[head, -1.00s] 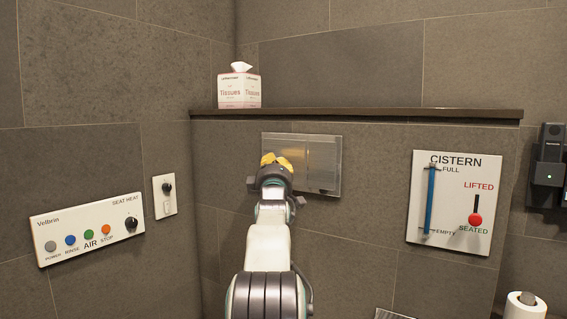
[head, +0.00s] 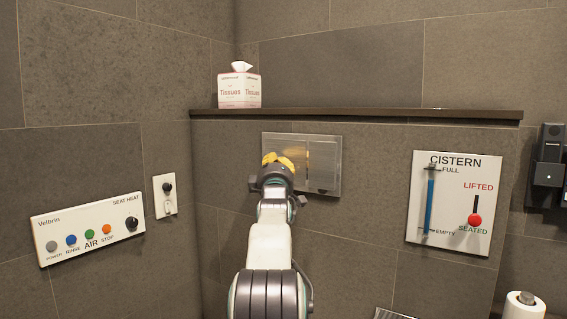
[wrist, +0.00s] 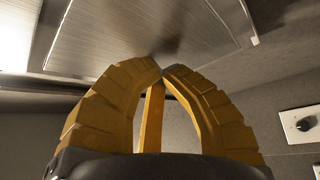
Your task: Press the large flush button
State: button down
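The flush plate (head: 323,185) is a brushed-metal rectangle on the wall below the ledge, with two panels side by side. The wider left panel, the large flush button (head: 285,144), is partly hidden behind my gripper (head: 277,160). The narrower right panel (head: 323,160) is clear. In the wrist view, my gripper (wrist: 163,74) has its yellow fingers shut with tips together and nothing between them. The tips are close to the large button (wrist: 200,30), over a dark reflection or shadow on the metal. I cannot tell whether they touch it.
A tissue box (head: 239,91) stands on the ledge (head: 370,114) above the plate. A cistern panel (head: 455,203) with a blue level bar and red knob is to the right. A seat-control panel (head: 88,228) and a small knob plate (head: 165,207) are on the left wall.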

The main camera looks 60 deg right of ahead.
jog(key=shift+a+f+b, duration=0.15)
jog(key=shift+b, duration=0.2)
jog(key=shift+a+b, duration=0.7)
jog(key=shift+b, duration=0.05)
dwell(0.6)
